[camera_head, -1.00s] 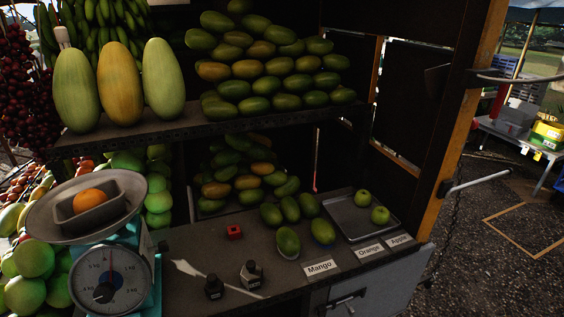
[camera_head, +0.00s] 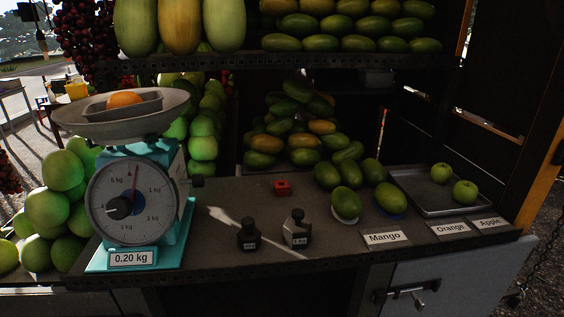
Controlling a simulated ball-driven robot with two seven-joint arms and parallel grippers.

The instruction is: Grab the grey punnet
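The grey punnet (camera_head: 143,105) sits in the wide metal pan (camera_head: 92,123) of the teal scale (camera_head: 182,215) at the left. An orange (camera_head: 124,99) lies in the punnet, and only its top shows above the rim. The scale's dial faces me and its label reads 0.20 kg. Neither of my grippers is in view.
Mangoes (camera_head: 346,202) and a tray (camera_head: 418,196) with two green apples are at the right. A loaded shelf (camera_head: 300,61) hangs above. Green fruit (camera_head: 60,170) piles beside the scale.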

